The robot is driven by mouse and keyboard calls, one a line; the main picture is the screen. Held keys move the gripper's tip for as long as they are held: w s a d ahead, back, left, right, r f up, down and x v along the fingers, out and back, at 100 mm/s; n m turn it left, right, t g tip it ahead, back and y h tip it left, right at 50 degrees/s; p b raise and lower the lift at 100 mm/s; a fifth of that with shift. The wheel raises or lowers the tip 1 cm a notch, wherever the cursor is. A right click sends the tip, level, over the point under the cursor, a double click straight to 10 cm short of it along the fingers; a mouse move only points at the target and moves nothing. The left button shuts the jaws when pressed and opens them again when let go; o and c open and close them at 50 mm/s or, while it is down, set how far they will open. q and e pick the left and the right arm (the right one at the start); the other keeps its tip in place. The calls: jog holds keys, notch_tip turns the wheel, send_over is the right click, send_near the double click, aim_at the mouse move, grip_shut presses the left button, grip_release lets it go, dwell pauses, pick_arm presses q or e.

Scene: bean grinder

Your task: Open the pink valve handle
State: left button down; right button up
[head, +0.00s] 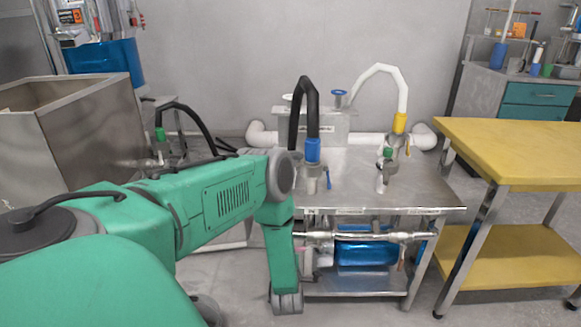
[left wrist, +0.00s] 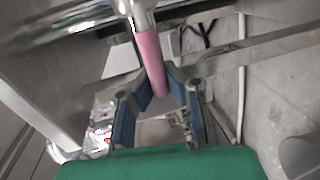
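The pink valve handle (left wrist: 152,62) hangs from a metal valve fitting in the left wrist view. Its lower end reaches between the two blue-padded fingers of my left gripper (left wrist: 160,82). The fingers stand apart with small gaps beside the handle, so the gripper looks open around it; contact cannot be told. In the head view my left gripper (head: 286,300) points down at the front left of the steel table. A small pink bit of the handle (head: 309,244) shows under the table's front edge beside my wrist. My right gripper is not in view.
The steel table (head: 420,190) carries hoses and valves on top, with pipes (head: 400,237) and a blue cylinder (head: 365,253) below. A yellow table (head: 515,150) stands at the right. A metal bin (head: 90,125) stands at the left. Open floor lies in front.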

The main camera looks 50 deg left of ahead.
pick_arm(q)
jog(key=shift+s+d+f, duration=0.2)
jog(key=shift+s+f, duration=0.1)
jog(key=shift+f, duration=0.1)
jog(key=c, duration=1.6)
grip_release()
jog(key=shift+o, duration=0.2)
jog(key=shift+r, duration=0.15)
jog(key=shift+w, duration=0.1)
jog(key=v, duration=1.2)
jog(key=shift+a, duration=0.15)
